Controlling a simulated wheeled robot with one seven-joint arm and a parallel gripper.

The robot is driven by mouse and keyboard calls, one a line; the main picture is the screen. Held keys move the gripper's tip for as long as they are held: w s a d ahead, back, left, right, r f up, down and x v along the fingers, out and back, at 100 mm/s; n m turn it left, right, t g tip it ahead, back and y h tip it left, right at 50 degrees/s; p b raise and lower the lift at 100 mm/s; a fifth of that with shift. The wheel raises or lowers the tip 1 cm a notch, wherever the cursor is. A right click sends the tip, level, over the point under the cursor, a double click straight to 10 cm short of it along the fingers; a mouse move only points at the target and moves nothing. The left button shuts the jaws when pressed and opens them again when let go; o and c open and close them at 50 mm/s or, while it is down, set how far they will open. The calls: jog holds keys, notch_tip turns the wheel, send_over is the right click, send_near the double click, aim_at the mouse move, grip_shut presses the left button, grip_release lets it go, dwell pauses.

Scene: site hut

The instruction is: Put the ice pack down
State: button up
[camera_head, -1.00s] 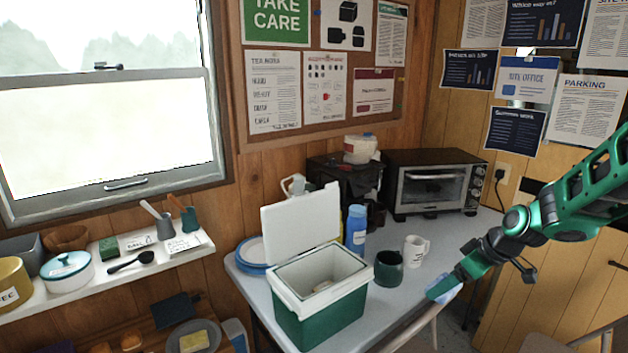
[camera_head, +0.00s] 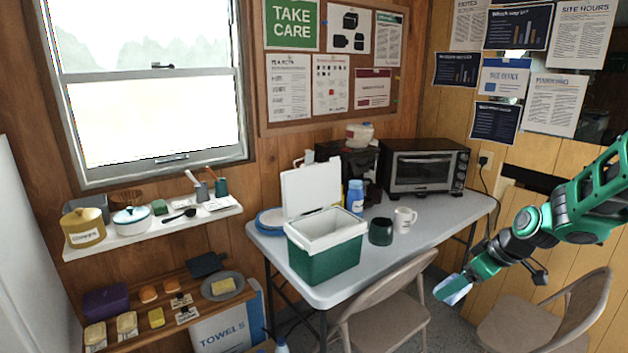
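The ice pack (camera_head: 456,292) is a small pale blue-white block at the end of my gripper (camera_head: 460,281), at the lower right. My gripper looks shut on it and holds it in the air, to the right of the table and apart from it. A green cooler (camera_head: 325,262) with a white rim stands on the grey table (camera_head: 288,247), its white lid (camera_head: 310,192) raised at the back. The cooler's inside shows only in part; I cannot tell what lies at its bottom.
A green mug (camera_head: 381,231), a white mug (camera_head: 405,219) and a blue bottle (camera_head: 355,197) stand right of the cooler. A toaster oven (camera_head: 424,168) is behind them. Folding chairs (camera_head: 392,302) (camera_head: 560,318) stand in front and at right. The table's right end has clear room.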

jog(key=shift+s+a+f, duration=0.15)
jog(key=shift+s, duration=0.3)
jog(key=shift+d+f+m, duration=0.15)
jog(key=shift+d+m, duration=0.15)
jog(key=shift+m, duration=0.1)
jog(key=shift+w+a+f+m+h, duration=0.25)
jog(key=shift+w+a+f, duration=0.2)
jog(key=shift+w+f, duration=0.15)
jog(key=shift+w+a+f+m+h, duration=0.15)
jog(key=shift+w+a+f+m, duration=0.1)
jog(key=shift+w+a+f, duration=0.3)
jog(key=shift+a+f+m+t, duration=0.2)
jog(key=shift+f+m+t, duration=0.1)
jog(key=w+a+f+m+h, duration=0.2)
jog(key=w+a+f+m, duration=0.1)
jog(key=a+f+m, duration=0.15)
jog(key=s+f, duration=0.5)
jog(key=f, duration=0.2)
jog(key=shift+s+d+f+h, duration=0.2)
jog(key=shift+d+h, duration=0.1)
jog(key=shift+d, duration=0.1)
